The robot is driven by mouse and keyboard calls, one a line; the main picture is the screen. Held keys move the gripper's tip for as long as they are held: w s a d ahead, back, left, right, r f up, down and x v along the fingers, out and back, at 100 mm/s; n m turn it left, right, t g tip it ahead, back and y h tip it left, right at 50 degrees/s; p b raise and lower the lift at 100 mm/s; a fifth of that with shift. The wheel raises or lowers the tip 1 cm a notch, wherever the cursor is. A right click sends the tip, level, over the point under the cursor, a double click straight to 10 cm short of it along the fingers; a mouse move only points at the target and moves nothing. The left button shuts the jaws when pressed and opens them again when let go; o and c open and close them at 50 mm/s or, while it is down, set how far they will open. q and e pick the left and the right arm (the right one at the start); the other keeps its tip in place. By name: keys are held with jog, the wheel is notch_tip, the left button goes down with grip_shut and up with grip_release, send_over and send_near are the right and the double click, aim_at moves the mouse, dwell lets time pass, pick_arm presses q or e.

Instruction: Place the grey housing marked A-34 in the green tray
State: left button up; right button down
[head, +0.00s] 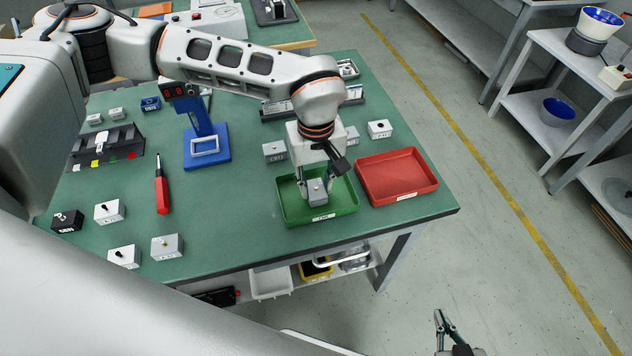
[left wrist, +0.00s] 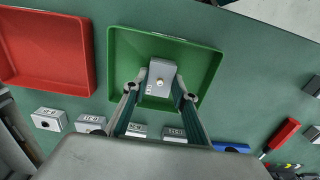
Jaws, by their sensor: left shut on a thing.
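A grey housing (head: 317,194) with a small knob on top is between the fingers of my left gripper (head: 316,187), which is shut on it. In the left wrist view the housing (left wrist: 161,76) appears upright between the fingertips (left wrist: 160,92); its marking is too small to read. It is over the inside of the green tray (head: 291,207). I cannot tell whether it touches the tray floor. The green tray also shows in the left wrist view (left wrist: 205,62). My right gripper (head: 441,321) hangs low beyond the table's front edge, away from the housing.
A red tray (head: 398,178) stands right beside the green tray. Other housings stand nearby, including a grey one (head: 274,151) behind the green tray and a white one (head: 380,129). A red screwdriver (head: 162,190) and a blue stand (head: 206,155) are to the left.

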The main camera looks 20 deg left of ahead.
aim_at(316, 187)
pick_arm(q)
jog(key=o, duration=1.2)
jog(key=shift+f, duration=0.1)
jog(key=shift+r, duration=0.3)
notch_tip(316, 187, up, 12)
jog(key=shift+f+p, duration=0.1)
jog(key=shift+p, duration=0.45)
